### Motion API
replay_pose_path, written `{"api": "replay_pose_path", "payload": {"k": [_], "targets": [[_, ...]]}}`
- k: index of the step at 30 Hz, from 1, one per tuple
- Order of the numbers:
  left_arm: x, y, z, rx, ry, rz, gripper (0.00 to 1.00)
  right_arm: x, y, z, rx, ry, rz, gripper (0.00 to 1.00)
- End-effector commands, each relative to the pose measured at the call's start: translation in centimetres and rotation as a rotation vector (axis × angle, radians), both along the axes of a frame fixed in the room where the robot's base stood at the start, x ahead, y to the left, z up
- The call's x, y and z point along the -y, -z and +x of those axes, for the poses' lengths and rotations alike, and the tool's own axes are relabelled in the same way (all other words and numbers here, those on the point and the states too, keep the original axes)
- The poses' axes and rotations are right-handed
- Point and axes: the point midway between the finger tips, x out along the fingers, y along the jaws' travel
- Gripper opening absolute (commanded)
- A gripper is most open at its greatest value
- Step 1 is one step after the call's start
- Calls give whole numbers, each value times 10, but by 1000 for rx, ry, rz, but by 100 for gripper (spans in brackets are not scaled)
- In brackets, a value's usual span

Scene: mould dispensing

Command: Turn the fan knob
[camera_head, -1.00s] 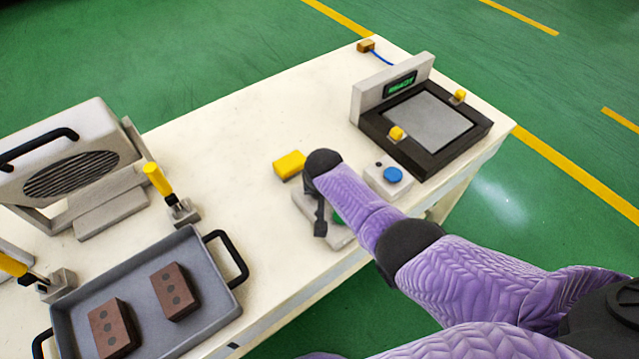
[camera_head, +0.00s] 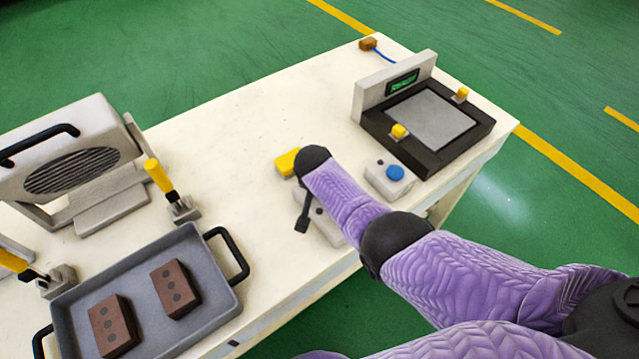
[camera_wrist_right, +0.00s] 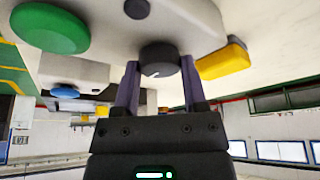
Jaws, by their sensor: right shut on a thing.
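The fan knob (camera_wrist_right: 159,59) is a dark round knob with a white mark, on a light control box (camera_wrist_right: 195,28). In the right wrist view my right gripper (camera_wrist_right: 160,75) has its two fingers on either side of the knob and is shut on it. In the head view the right gripper (camera_head: 303,214) is partly hidden by my purple forearm over the control box (camera_head: 325,229), and the knob is hidden. The grey fan (camera_head: 70,170) with a black handle stands at the left of the table. My left gripper is not in view.
A green button (camera_wrist_right: 50,28) is beside the knob. A yellow block (camera_head: 288,161) and a box with a blue button (camera_head: 395,173) are close to my forearm. A grey tray (camera_head: 212,262) holds two brown blocks. A black-framed plate device (camera_head: 440,155) stands at the far right.

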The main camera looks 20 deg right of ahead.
Motion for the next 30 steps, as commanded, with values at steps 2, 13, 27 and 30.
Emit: {"api": "replay_pose_path", "payload": {"k": [2, 13, 27, 30], "targets": [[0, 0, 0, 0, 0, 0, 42, 0, -1, 1, 3, 1, 1, 0], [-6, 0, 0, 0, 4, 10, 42, 0, 0, 0, 1, 0, 0, 90], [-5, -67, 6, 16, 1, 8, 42, -12, -74, -24, 4, 0, 3, 90], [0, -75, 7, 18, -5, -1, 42, -15, -87, -30, 2, 1, 3, 90]]}}
